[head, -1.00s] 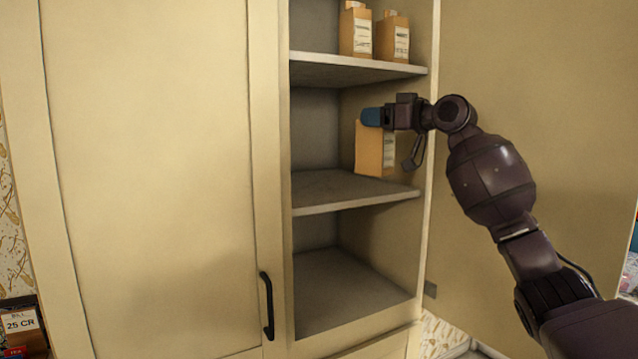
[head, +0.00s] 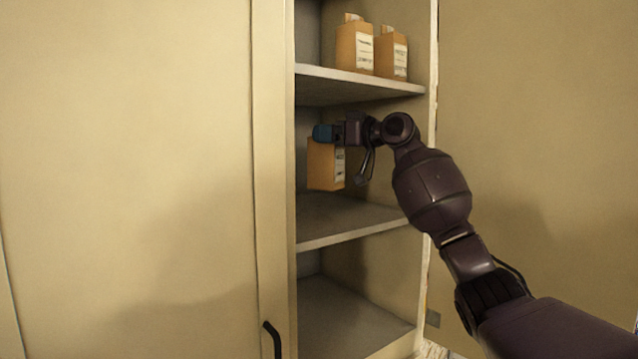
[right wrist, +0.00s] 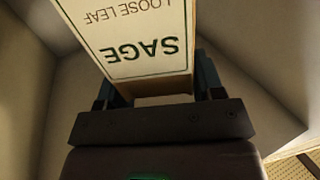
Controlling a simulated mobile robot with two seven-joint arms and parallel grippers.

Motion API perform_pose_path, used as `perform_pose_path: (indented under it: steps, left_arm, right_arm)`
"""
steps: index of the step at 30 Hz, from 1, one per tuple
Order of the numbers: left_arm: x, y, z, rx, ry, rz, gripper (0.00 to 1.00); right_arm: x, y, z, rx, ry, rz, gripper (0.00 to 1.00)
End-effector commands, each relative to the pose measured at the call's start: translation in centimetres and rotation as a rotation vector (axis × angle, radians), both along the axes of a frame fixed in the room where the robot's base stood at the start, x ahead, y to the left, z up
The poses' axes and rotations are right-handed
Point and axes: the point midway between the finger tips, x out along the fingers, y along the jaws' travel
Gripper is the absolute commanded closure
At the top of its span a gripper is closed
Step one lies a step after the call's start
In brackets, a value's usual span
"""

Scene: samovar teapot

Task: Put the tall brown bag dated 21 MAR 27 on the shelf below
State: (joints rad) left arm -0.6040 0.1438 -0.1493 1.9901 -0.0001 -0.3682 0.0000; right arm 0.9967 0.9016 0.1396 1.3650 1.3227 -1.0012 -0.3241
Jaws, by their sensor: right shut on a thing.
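My right gripper (head: 324,133) is shut on the top of a tall brown bag (head: 320,168) with a white label, inside the open cupboard. The bag hangs roughly upright, its bottom seemingly just above the middle shelf (head: 350,221). The right wrist view shows the bag's label (right wrist: 140,40), reading SAGE and LOOSE LEAF upside down, between the fingers (right wrist: 158,90). No date is readable on it. My left gripper is not in view.
Two other brown bags, a left one (head: 346,48) and a right one (head: 386,55), stand on the upper shelf (head: 340,80). The middle shelf is otherwise empty, and the lowest compartment (head: 345,320) is empty. A closed door (head: 130,150) with a black handle (head: 272,338) lies left.

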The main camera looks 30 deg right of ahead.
Motion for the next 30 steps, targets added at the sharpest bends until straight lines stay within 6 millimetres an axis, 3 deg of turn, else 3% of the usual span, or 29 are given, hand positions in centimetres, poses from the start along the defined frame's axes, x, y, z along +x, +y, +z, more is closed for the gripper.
perform_pose_path:
  steps: [3, 19, 30]
  left_arm:
    - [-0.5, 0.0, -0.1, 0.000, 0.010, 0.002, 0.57]
    - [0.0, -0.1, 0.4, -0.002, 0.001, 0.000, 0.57]
    - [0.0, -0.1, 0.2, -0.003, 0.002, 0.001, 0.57]
  right_arm:
    - [0.0, 0.0, -2.1, 0.002, 0.001, 0.001, 0.80]
    - [0.0, 0.0, -7.0, 0.003, 0.000, 0.000, 0.80]
    - [0.0, 0.0, -7.5, 0.001, -0.002, 0.000, 0.80]
